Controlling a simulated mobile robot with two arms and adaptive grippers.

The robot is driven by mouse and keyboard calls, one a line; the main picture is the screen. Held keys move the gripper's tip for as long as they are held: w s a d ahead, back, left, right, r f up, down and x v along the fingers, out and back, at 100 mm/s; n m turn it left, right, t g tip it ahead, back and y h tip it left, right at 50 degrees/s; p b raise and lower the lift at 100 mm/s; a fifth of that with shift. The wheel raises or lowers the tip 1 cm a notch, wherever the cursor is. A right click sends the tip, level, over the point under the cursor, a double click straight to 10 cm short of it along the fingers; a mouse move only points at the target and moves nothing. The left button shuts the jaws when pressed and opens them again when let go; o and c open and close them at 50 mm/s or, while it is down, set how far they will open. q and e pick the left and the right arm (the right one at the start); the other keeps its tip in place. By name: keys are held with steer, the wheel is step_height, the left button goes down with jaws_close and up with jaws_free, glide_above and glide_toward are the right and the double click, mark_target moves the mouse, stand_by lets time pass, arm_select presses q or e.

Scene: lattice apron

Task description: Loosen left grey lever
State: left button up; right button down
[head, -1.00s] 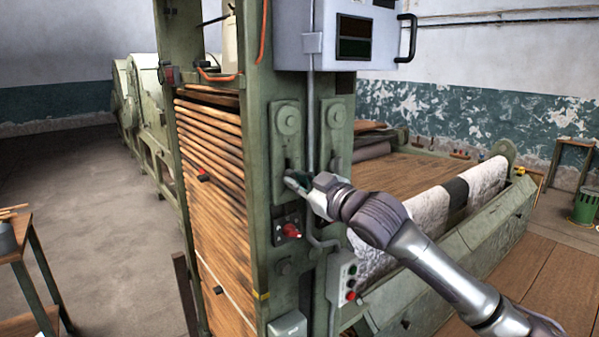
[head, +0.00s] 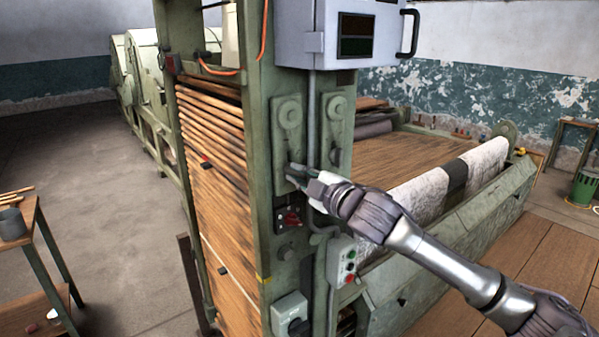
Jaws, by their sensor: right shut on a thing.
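The left lever plate (head: 289,125) is a green upright plate with a round boss at its top and a slot below, on the front post of the machine. The left grey lever is at the lower part of this slot and is mostly hidden by my fingers. My right gripper (head: 293,174) comes in from the right and is shut on the lever, its fingertips close against the plate. A similar plate (head: 336,120) with its own round boss and slot stands to the right, beyond a vertical grey pipe. My left gripper is not in view.
A button box (head: 341,262) hangs lower right, under my arm. A grey control cabinet (head: 340,35) juts out above. A side table (head: 30,225) stands far left, with open floor between.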

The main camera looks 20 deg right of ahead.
stand_by(0.4)
steer(key=c, duration=1.2)
jaws_free()
steer(key=v, duration=1.2)
